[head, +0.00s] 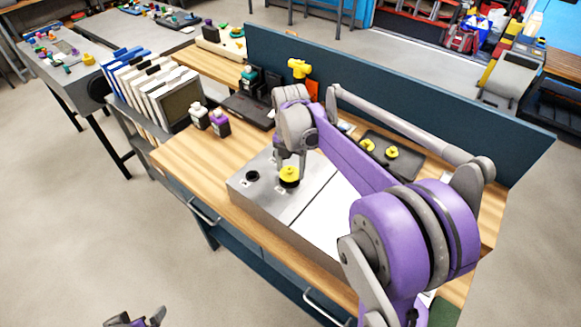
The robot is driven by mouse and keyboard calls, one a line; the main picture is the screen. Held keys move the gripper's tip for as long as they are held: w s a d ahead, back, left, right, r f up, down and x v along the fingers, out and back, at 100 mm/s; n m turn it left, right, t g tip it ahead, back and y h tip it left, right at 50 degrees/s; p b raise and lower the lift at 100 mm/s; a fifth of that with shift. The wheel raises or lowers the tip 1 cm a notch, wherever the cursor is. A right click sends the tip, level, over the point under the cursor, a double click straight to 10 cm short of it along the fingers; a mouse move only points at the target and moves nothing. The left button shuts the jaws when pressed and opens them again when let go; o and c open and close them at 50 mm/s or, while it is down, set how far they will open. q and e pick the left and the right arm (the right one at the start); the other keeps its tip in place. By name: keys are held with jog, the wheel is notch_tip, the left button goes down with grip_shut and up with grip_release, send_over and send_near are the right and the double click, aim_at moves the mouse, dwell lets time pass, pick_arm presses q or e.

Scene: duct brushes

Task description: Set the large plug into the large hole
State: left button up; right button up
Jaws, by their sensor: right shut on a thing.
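A grey metal duct box (247,193) stands on the wooden bench, with a small dark hole (252,176) in its top near the left. The large plug (289,172), with a yellow top, is at the box's top, right of that hole. My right gripper (289,161) points down and is shut on the plug. A dark ring shows around and under the plug; the large hole itself is covered, and I cannot tell whether the plug is seated in it or just above. My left gripper (136,319) is partly in view at the bottom edge, far from the box.
A dark tray (407,170) with yellow pieces lies behind my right arm. Two small bottles (208,119), a rack of binders (155,92) and a yellow item (299,68) stand farther back. A blue panel (430,95) closes the bench's rear. Bare wood shows left of the box.

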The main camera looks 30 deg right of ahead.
jog(key=shift+f+b, duration=0.45)
jog(key=shift+f, duration=0.4)
jog(key=shift+r, duration=0.15)
jog(key=shift+r+p, duration=0.35)
jog(key=shift+r, duration=0.35)
dwell(0.9)
jog(key=shift+f+b, duration=0.45)
jog(key=shift+f, duration=0.45)
jog(key=o, duration=1)
jog(key=shift+r, duration=0.1)
